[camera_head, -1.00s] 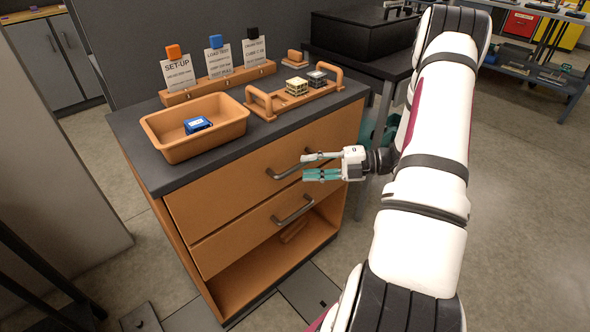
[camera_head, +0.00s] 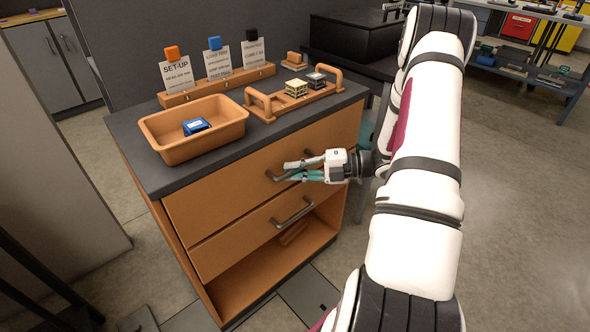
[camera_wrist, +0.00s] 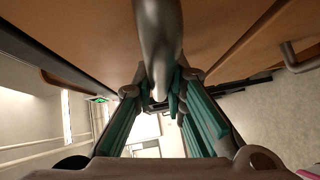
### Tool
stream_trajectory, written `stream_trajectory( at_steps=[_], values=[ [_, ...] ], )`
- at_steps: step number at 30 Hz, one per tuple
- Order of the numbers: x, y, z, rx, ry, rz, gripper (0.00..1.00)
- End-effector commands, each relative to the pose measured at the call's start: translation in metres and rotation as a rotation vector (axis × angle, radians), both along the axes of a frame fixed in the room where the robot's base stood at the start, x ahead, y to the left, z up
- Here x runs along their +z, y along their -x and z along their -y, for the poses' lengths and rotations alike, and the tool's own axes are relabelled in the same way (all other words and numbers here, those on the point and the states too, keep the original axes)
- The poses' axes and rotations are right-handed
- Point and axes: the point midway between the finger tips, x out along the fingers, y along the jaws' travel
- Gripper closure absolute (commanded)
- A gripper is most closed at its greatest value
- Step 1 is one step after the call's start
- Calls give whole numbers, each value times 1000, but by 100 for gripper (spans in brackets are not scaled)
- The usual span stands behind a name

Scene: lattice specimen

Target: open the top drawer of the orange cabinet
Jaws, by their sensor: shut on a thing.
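The orange cabinet (camera_head: 148,195) stands at the centre left of the head view, under a dark top. Its top drawer (camera_head: 215,192) looks shut, with its front in line with the cabinet face. The top drawer's grey bar handle (camera_head: 274,177) is partly hidden by my gripper (camera_head: 290,172). In the wrist view my gripper (camera_wrist: 161,92) has its teal-padded fingers closed around the handle (camera_wrist: 159,35), which runs up between them. The lower drawer (camera_head: 240,240) is also shut, and its own handle (camera_head: 293,213) is free.
On the cabinet top are an orange bin (camera_head: 180,153) with a blue block (camera_head: 196,126), a handled tray (camera_head: 267,113) with small lattice cubes, and a sign rack (camera_head: 220,84). An open shelf lies below the drawers. A dark table (camera_head: 372,68) stands at the back right.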

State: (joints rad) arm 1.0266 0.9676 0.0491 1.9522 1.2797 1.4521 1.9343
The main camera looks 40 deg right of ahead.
Motion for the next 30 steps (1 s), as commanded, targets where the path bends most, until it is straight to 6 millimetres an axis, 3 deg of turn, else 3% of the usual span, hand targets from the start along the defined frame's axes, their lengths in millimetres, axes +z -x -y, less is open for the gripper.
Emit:
stream_trajectory(
  at_steps=[5, 11, 17, 30],
  values=[
    [1, 2, 0, -2, -3, 0, 100],
    [2, 23, 1, -3, -6, -4, 100],
    [3, 67, 3, -5, -8, -6, 100],
    [2, 185, 7, -5, -6, -4, 100]
  ],
)
